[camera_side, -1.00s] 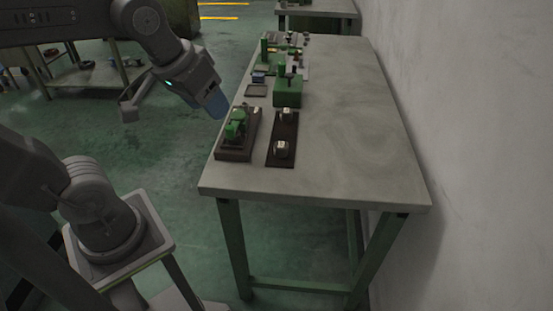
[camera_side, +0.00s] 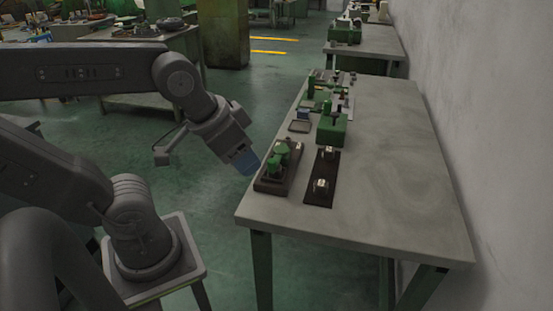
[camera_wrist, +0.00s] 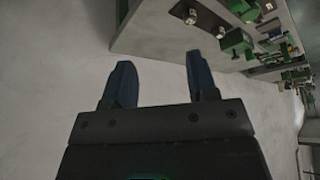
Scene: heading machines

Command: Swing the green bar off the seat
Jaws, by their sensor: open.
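A fixture with a dark base (camera_side: 275,187) sits at the near left of the bench, and a green part (camera_side: 281,158) stands on it. At this size I cannot tell the bar from the seat, or whether the bar lies across it. My gripper (camera_side: 249,168) is just left of this fixture in the side view, pointing down towards it; they look apart, but the gap in depth is unclear. In the wrist view my gripper (camera_wrist: 160,75) is open, with nothing between its two fingers. I cannot pick out the green bar for certain there.
A dark strip (camera_side: 325,172) with two silver blocks lies right of the fixture. A green block (camera_side: 332,128) stands behind it, with a small tray (camera_side: 299,126) to its left and more small fixtures farther back. The right side of the bench (camera_side: 400,150) is clear, beside a wall.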

